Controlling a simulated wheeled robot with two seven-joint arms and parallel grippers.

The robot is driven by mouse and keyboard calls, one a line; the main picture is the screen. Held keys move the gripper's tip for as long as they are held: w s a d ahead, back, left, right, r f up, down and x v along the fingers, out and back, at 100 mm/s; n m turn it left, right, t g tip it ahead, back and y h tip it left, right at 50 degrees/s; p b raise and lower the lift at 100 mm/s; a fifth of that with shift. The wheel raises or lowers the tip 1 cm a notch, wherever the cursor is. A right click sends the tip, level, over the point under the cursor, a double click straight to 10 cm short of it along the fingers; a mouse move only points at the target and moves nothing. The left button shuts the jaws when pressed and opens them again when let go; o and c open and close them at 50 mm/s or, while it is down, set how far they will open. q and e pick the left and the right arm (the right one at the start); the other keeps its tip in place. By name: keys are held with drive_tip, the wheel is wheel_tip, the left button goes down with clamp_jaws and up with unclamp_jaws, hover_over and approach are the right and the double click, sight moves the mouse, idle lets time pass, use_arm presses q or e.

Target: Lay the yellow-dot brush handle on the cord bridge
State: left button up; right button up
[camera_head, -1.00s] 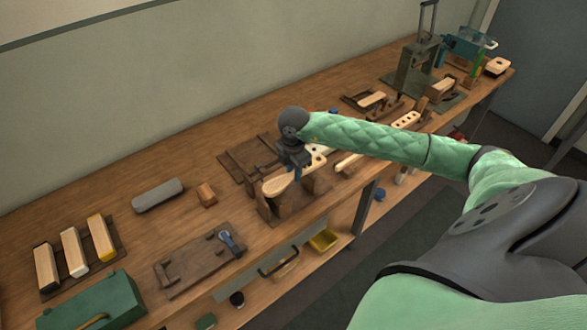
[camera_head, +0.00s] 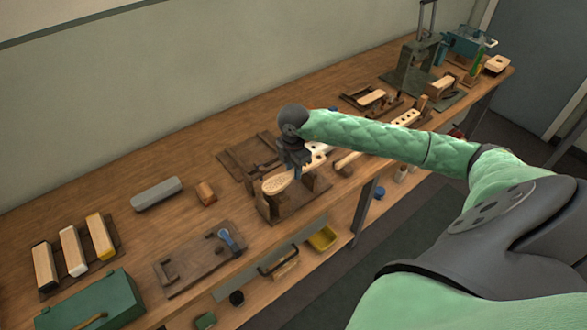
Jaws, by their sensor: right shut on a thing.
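My right gripper (camera_head: 294,172) points down at the middle of the bench and is shut on a pale wooden brush handle (camera_head: 277,184). The handle's rounded, finely dotted head shows to the left of the jaws, and a pale part shows to their right. No yellow dot can be made out on it. The brown wooden stand that looks like the cord bridge (camera_head: 282,210) is directly below the handle. I cannot tell whether the handle touches it. My left gripper is not in view.
A dark wooden fixture (camera_head: 240,160) lies behind the stand. A grey block (camera_head: 157,194) and a small wooden block (camera_head: 206,193) lie to the left. A flat board with a blue-handled tool (camera_head: 230,240) is in front. Several blocks and a green box (camera_head: 95,303) are at far left.

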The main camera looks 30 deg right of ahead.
idle(0.8)
drive_tip(key=shift+f+b, duration=1.2)
drive_tip(key=shift+f, duration=0.05)
drive_tip(key=shift+f+b, duration=0.45)
drive_tip(key=shift+f, duration=0.05)
idle(0.7)
drive_tip(key=o, duration=1.5)
drive_tip(key=shift+r, duration=0.15)
drive_tip(key=shift+r+p, duration=1.7)
drive_tip(key=shift+r, duration=2.2)
